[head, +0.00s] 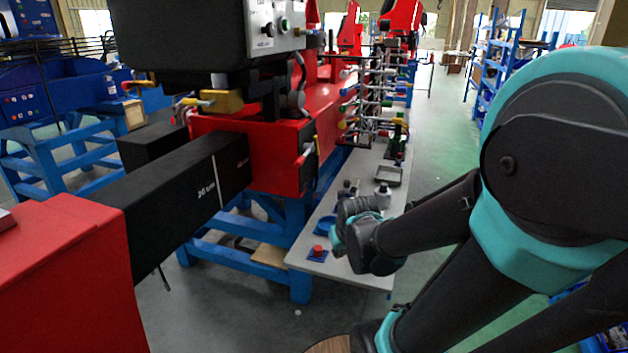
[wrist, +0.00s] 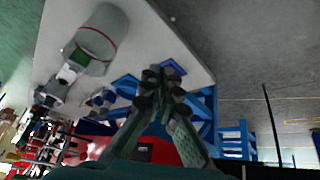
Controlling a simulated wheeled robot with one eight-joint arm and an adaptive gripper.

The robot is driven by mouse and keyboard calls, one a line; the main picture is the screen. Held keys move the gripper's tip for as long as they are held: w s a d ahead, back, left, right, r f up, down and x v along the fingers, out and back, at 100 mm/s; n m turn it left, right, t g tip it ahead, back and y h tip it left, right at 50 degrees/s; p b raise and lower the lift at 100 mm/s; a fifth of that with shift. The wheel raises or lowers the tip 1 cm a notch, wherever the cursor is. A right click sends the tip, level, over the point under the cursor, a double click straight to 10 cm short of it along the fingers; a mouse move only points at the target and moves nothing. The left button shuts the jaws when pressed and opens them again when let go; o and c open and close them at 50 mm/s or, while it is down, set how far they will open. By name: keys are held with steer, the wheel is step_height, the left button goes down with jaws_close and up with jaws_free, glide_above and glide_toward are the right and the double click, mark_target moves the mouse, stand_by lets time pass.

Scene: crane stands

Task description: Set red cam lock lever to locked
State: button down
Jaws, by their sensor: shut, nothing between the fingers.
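In the head view, a small lever with a red grip (head: 305,157) shows on the end face of the red machine block (head: 270,150). I cannot tell whether it is the cam lock lever, nor read its position. My gripper (head: 338,240) is over the near part of the grey table, below and right of that block, apart from the lever. In the wrist view my gripper (wrist: 163,74) is shut and empty, its fingertips together. Part of a red body (wrist: 140,150) shows behind the fingers there; no lever can be made out on it.
The grey table (head: 300,262) holds a red-topped blue item (head: 317,253), a bottle (head: 383,196) and a tray (head: 389,176). A rack of coloured handles (head: 375,100) stands behind. A long black beam (head: 170,195) juts left from the red block.

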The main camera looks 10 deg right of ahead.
steer(key=w+a+r+m+g, duration=0.1)
steer(key=w+a+r+m, duration=0.1)
steer(key=w+r, duration=0.8)
steer(key=m+g+y, duration=0.1)
steer(key=m+g, duration=0.1)
steer(key=m, duration=0.2)
glide_toward(300, 159)
steer(key=d, duration=0.3)
step_height(300, 159, up, 7)
steer(key=a+m+g, duration=0.1)
steer(key=a, duration=0.1)
steer(key=f, duration=0.4)
steer(key=w+a+f, duration=0.1)
steer(key=f, duration=0.4)
steer(key=w+f, duration=0.1)
steer(key=f, duration=0.3)
steer(key=shift+w+a+f, duration=0.15)
steer(key=shift+a+f, duration=0.05)
steer(key=shift+f, duration=0.1)
steer(key=shift+f, duration=0.1)
